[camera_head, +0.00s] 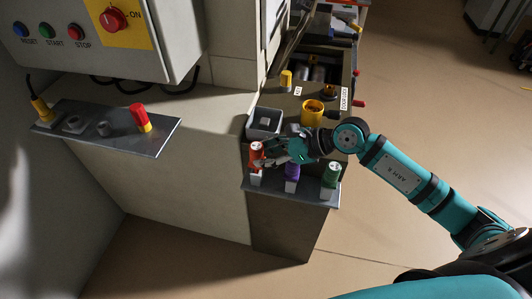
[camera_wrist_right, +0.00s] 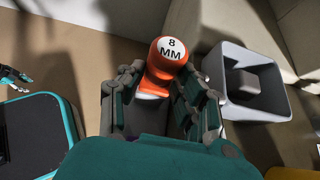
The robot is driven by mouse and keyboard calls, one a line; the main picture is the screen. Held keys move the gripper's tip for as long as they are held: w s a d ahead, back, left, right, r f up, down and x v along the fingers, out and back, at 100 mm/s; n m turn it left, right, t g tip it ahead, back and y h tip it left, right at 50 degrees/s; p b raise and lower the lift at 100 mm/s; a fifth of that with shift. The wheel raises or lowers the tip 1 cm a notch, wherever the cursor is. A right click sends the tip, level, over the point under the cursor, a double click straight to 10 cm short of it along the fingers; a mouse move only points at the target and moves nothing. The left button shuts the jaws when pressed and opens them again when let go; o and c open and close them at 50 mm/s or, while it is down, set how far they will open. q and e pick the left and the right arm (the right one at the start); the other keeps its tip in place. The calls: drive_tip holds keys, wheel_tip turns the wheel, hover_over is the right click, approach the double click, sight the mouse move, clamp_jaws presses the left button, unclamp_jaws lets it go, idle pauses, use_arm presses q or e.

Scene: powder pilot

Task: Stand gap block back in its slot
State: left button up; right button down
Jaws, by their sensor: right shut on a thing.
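An orange-red gap block marked "8 MM" (camera_wrist_right: 170,55) is held upright between the fingers of my right gripper (camera_wrist_right: 160,92). In the head view the orange block (camera_head: 257,152) is at the left end of a small grey shelf (camera_head: 318,196), above a white piece. My right gripper (camera_head: 272,157) comes to it from the right. I cannot tell whether the block is seated in a slot. A purple block (camera_head: 292,170) and a green block (camera_head: 331,174) stand on the same shelf. What looks like my left gripper (camera_wrist_right: 12,80) shows small at the left edge of the wrist view.
A grey bin (camera_head: 264,123) with a grey cube inside stands just behind the shelf, close to my right gripper. A yellow cup (camera_head: 312,112) is on the cabinet. A red-and-yellow knob piece (camera_head: 140,117) stands on the left metal plate (camera_head: 110,135).

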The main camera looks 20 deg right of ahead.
drive_tip(key=shift+f+b, duration=0.7)
drive_tip(key=shift+f, duration=0.2)
drive_tip(key=c, duration=0.8)
unclamp_jaws()
drive_tip(key=shift+v, duration=6.05)
drive_tip(key=shift+r, duration=0.1)
